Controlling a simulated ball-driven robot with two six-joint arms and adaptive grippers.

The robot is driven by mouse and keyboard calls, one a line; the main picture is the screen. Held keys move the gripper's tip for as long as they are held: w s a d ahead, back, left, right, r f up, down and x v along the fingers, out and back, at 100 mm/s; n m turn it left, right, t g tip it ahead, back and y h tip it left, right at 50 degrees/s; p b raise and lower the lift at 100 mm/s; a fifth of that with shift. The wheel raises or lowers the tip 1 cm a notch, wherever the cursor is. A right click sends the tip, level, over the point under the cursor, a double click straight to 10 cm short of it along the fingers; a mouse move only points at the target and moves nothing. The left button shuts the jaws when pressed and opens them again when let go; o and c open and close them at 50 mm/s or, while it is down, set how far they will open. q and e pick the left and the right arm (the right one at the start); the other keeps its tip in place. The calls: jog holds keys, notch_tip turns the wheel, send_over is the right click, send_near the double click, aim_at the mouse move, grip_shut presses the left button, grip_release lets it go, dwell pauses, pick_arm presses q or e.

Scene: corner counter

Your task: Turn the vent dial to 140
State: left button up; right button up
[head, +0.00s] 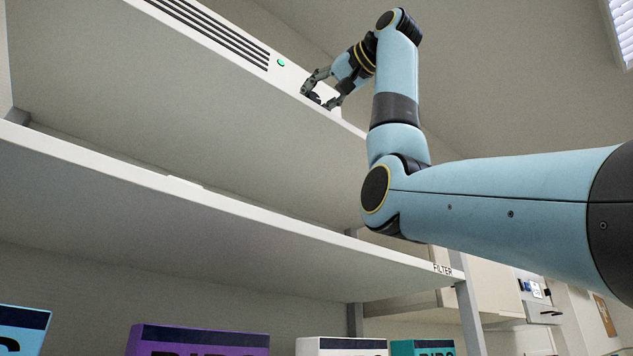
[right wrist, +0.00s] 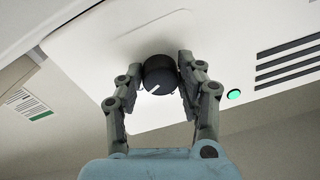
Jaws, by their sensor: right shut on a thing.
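The vent dial (right wrist: 159,74) is a dark round knob with a white pointer line, set on a white panel (right wrist: 90,75). In the right wrist view the pointer slants toward the lower left; no numbers are readable. My right gripper (right wrist: 160,88) has a finger on each side of the dial and is shut on it. In the head view my right gripper (head: 322,100) reaches up to the front of the white vent housing (head: 215,30), where the dial (head: 315,97) is mostly hidden by the fingers. My left gripper is not in view.
A green button (right wrist: 233,96) and dark vent slots (right wrist: 285,63) lie beside the dial. Below the housing runs a white shelf (head: 220,205) marked FILTER. Several labelled boxes, one purple (head: 190,338), stand lower down.

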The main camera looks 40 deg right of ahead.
jog(key=shift+m, duration=0.5)
jog(key=o, duration=1.1)
jog(key=shift+s, duration=0.1)
jog(key=shift+o, duration=0.2)
jog(key=s, duration=0.7)
jog(key=shift+s+d, duration=0.2)
jog(key=shift+d, duration=0.25)
